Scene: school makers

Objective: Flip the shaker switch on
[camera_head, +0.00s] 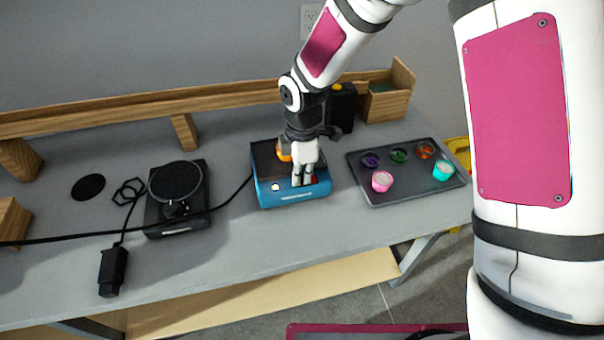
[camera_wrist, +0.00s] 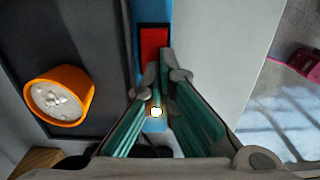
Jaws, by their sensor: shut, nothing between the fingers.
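The shaker (camera_head: 264,160) is a blue box with a dark top, on the grey table. An orange cup with white contents stands on it and shows clearly in the wrist view (camera_wrist: 59,94). A red switch (camera_wrist: 154,45) is set in the blue front strip. A small indicator (camera_head: 276,187) glows whitish-yellow and also shows between my fingers in the wrist view (camera_wrist: 156,111). My gripper (camera_head: 303,184) is shut and empty, pointing down at the front of the shaker. Its fingertips overlap the switch's near end in the wrist view; contact cannot be told. In the head view the fingers hide the switch.
A black device with a round plate (camera_head: 176,181) stands to the left, with a cable and black plug (camera_head: 113,270). A dark tray (camera_head: 385,195) with several small coloured cups lies to the right. A wooden ledge (camera_head: 150,104) runs along the back.

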